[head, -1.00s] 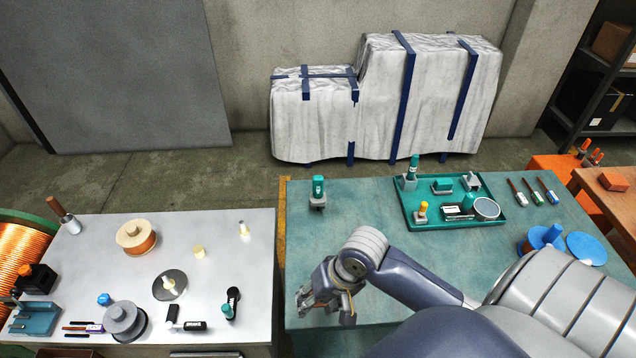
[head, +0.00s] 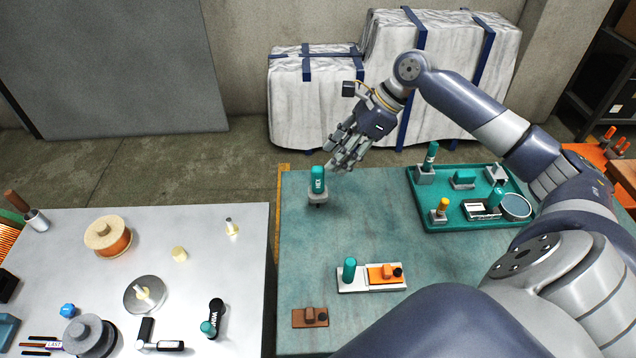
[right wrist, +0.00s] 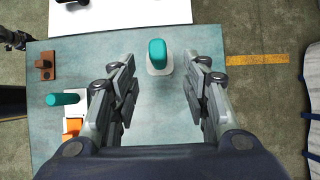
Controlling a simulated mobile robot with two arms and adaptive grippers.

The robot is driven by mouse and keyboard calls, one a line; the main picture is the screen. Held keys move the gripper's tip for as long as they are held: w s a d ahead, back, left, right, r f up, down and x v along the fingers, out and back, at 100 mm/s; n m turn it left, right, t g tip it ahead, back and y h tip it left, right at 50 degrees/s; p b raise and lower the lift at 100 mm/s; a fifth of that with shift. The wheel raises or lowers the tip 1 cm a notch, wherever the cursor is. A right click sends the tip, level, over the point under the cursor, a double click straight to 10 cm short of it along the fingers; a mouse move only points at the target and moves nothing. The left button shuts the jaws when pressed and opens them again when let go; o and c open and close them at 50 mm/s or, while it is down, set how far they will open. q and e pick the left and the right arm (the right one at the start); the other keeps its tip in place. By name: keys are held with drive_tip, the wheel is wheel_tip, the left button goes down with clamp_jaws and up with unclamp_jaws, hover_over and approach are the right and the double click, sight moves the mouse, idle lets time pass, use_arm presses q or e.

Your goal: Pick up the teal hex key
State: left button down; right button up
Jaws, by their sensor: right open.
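The teal hex key (head: 318,179), marked HEX, stands upright in a small grey holder (head: 318,197) near the far left corner of the teal-topped table (head: 300,240). In the right wrist view its teal handle (right wrist: 157,52) shows ahead, roughly between my fingers and beyond their tips. My right gripper (head: 345,152) is open and empty, just above and to the right of the handle in the head view, apart from it. In the right wrist view the two fingers of the right gripper (right wrist: 160,85) stand wide apart.
A teal tray (head: 435,222) with several items is at the right. A white tray (head: 345,284) with a teal-handled item and an orange block, and a brown block (head: 300,318), lie nearer. A light-topped table (head: 205,265) holds spools at the left. Clear tabletop surrounds the holder.

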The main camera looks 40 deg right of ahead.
sight(318, 179)
drive_tip(key=p+x, duration=0.2)
drive_tip(key=x, duration=0.6)
drive_tip(key=shift+a+f, duration=0.1)
drive_tip(key=shift+f, duration=0.15)
drive_tip(key=shift+a+f, duration=0.1)
drive_tip(key=shift+f, duration=0.15)
use_arm(q)
drive_tip(key=r, duration=0.1)
drive_tip(key=w+r, duration=0.1)
drive_tip(key=shift+d+r, duration=0.35)
drive_tip(key=shift+d, duration=0.05)
use_arm(e)
drive_tip(key=shift+w+f, duration=0.1)
drive_tip(key=shift+c, duration=0.9)
use_arm(q)
drive_tip(key=shift+s+a, duration=0.25)
drive_tip(key=shift+s, duration=0.2)
use_arm(e)
clamp_jaws()
